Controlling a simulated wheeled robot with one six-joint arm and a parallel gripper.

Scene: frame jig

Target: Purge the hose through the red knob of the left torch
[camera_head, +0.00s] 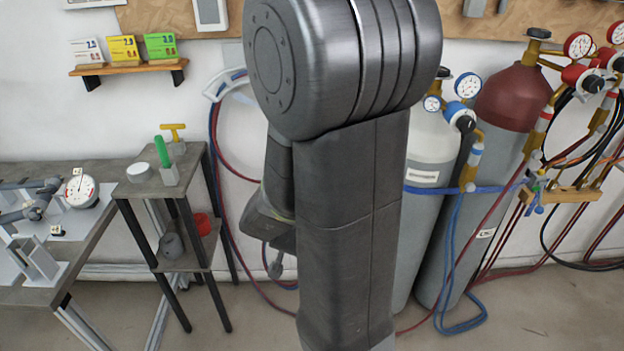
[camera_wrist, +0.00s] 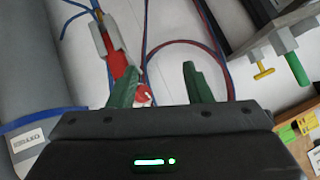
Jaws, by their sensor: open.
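My gripper (camera_wrist: 160,66) is open in the wrist view, its two green fingers spread apart with nothing held. A red part with a grey and yellow body (camera_wrist: 118,58) is beyond the left finger. A small red knob with a white mark (camera_wrist: 144,95) shows just inside the left finger, partly hidden by the gripper body. I cannot tell whether they touch the finger. Red and blue hoses (camera_wrist: 175,45) run behind the fingers. In the head view my arm covers the middle, and no torch can be made out with certainty.
A grey cylinder (camera_head: 425,150) and a maroon-topped cylinder (camera_head: 510,98) with gauges stand right of my arm. A small dark stand (camera_head: 140,187) is left, beside a workbench (camera_head: 95,240) with a dial and clamps. Hoses hang from a white wall holder (camera_head: 222,88).

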